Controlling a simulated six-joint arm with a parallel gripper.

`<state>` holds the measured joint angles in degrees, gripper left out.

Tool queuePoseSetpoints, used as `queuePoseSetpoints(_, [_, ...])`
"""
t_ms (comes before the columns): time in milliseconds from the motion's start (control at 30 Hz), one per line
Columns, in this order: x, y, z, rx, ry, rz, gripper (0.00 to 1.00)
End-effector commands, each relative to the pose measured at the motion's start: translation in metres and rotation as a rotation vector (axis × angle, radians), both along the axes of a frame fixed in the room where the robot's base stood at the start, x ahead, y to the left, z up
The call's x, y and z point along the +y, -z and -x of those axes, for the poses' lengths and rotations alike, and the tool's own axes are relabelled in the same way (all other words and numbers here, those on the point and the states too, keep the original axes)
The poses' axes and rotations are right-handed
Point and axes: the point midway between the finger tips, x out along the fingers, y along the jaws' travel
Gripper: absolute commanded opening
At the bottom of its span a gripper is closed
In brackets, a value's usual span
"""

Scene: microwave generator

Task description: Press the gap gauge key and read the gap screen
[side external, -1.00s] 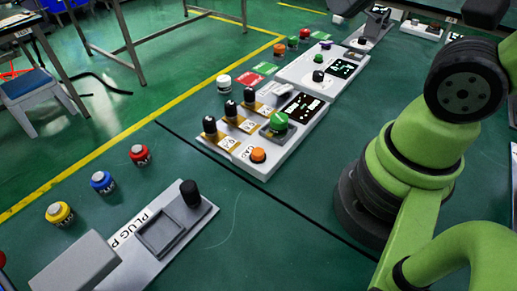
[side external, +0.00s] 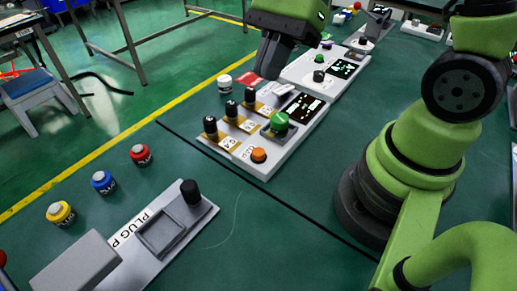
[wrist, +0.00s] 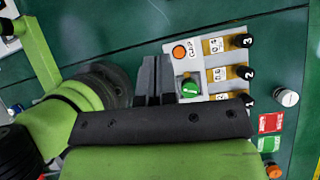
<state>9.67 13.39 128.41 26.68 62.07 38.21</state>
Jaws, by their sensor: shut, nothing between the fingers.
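A white panel (side external: 262,166) on the green bench carries an orange button (side external: 258,155), with a small label beside it that is hard to read. It also has a green knob (side external: 279,121), several black knobs and a dark lit screen (side external: 306,107); its text is too small to read. My gripper (side external: 266,88) hangs over the far end of this panel, shut and empty, apart from the button. In the wrist view my shut gripper (wrist: 154,62) is left of the green knob (wrist: 188,88) and the orange button (wrist: 179,52). The screen is hidden there.
A second white panel with a lit screen (side external: 343,68) stands behind. A white cap (side external: 224,81) and a red card (side external: 250,78) lie nearby. Red (side external: 140,155), blue (side external: 103,182) and yellow (side external: 60,213) plugs and a grey plate (side external: 205,212) are in front.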

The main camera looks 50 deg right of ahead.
Motion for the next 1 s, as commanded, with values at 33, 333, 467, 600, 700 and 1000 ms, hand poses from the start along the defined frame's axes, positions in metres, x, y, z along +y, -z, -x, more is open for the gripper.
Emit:
queuePoseSetpoints(33, [0.0,0.012,-0.005,0.084,0.073,-0.036,0.0])
queuePoseSetpoints(333, [0.003,0.053,-0.02,0.407,0.38,-0.167,0.0])
queuePoseSetpoints(467, [0.003,0.058,-0.022,0.45,0.422,-0.182,0.0])
queuePoseSetpoints(600, [0.003,0.059,-0.022,0.456,0.428,-0.185,0.0])
queuePoseSetpoints(700, [0.003,0.059,-0.022,0.455,0.426,-0.184,0.0])
queuePoseSetpoints(1000, [0.004,0.069,-0.022,0.457,0.424,-0.184,0.0])
